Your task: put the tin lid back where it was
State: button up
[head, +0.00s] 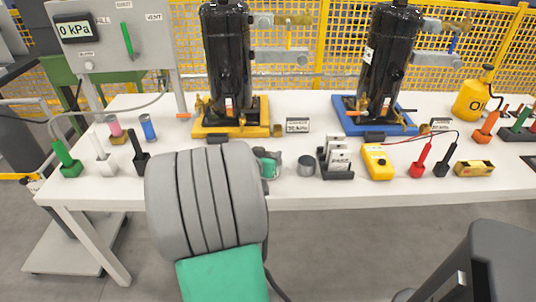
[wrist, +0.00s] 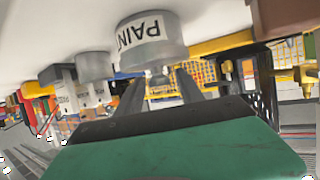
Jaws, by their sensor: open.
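A grey tin (wrist: 150,42) with a label reading "PAIN" stands on the white table in the wrist view, which is turned upside down. My gripper (wrist: 160,75) is open, its two dark fingers pointing at the tin's top end. I cannot tell whether they touch it. No separate lid can be made out, and I cannot tell whether one sits on the tin. In the head view my arm hides the tin and most of my gripper.
The white table (head: 310,188) is crowded. A dark card holder (head: 336,160), yellow meter (head: 377,162) and red and black probes stand right of the can. Black compressors on yellow (head: 250,128) and blue (head: 350,112) bases stand behind.

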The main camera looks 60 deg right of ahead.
jog(key=shift+r, duration=0.15)
jog(key=w+p+v, duration=0.1)
jog(key=v, duration=1.1)
jog(key=w+a+f+n+t+y, duration=0.1)
jog(key=w+a+f+n+y, duration=0.2)
jog(key=a, duration=0.5)
jog(key=w+a+f+n+t+y, duration=0.1)
jog(key=w+a+n+y, duration=0.3)
jog(key=a, duration=0.4)
jog(key=w+a+f+n+t+y, duration=0.1)
jog(key=w+a+f+n+y, duration=0.15)
jog(key=w+a, duration=0.4)
jog(key=s+a+n+g+y, duration=0.15)
jog(key=a+n, duration=0.25)
jog(key=a, duration=0.4)
jog(key=s+a+n+y, duration=0.2)
jog(key=s+a+n, duration=0.15)
jog(key=a, duration=0.45)
notch_tip(320, 180, up, 18)
jog(key=w+p, duration=0.1)
jog(key=p, duration=1.5)
jog(key=shift+w+r+t, duration=0.1)
jog(key=shift+t, duration=0.15)
